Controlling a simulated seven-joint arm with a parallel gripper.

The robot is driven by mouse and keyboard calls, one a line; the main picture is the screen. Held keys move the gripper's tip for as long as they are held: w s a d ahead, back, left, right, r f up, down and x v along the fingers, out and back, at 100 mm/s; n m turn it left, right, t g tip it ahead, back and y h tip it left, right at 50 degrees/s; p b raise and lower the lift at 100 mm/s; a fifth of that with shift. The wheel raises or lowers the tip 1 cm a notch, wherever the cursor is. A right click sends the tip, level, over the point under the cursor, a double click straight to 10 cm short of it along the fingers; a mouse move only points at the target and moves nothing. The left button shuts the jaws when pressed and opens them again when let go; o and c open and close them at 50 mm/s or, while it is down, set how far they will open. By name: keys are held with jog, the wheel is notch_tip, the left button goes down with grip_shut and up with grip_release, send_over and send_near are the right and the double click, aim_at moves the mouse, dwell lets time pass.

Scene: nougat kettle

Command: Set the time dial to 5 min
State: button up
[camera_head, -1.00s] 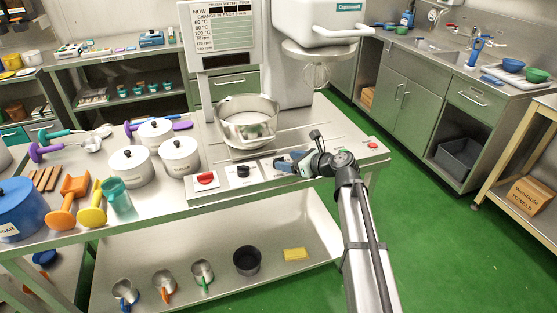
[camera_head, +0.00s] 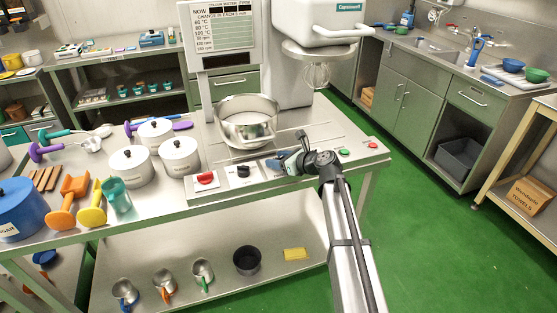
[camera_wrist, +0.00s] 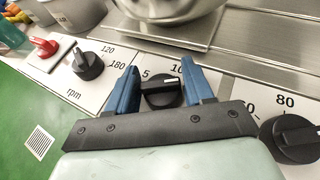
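The time dial (camera_wrist: 162,92) is a black knob on the panel, with a "5" at its upper left and a "10" partly covered above right in the wrist view. Its white mark is on the upper right, on the side of the "10". My gripper (camera_wrist: 160,80) has its two blue fingers apart, one on either side of this dial. Whether they touch the knob I cannot tell. In the head view my gripper (camera_head: 278,163) is low over the panel at the table's front, and it hides the dial there.
A black rpm knob (camera_wrist: 87,64) and a red switch (camera_wrist: 43,48) are left of the gripper; another black knob (camera_wrist: 292,138) is close on the right. The steel kettle (camera_head: 247,122) stands behind the panel. Green (camera_head: 343,152) and red buttons (camera_head: 372,145) sit at the panel's right.

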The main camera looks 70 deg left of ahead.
jog(key=c, duration=0.6)
jog(key=shift+a+n+g, duration=0.1)
jog(key=shift+n+g, duration=0.2)
jog(key=n+g+h, duration=0.2)
jog(key=shift+a+n+g+h, duration=0.1)
jog(key=shift+n+g+h, duration=0.2)
jog(key=shift+n, duration=0.1)
jog(key=shift+d+n+g+h, duration=0.2)
jog(key=shift+n+g+h, duration=1.1)
jog(key=shift+n+h, duration=0.65)
jog(key=shift+s, duration=0.1)
jog(key=o, duration=1)
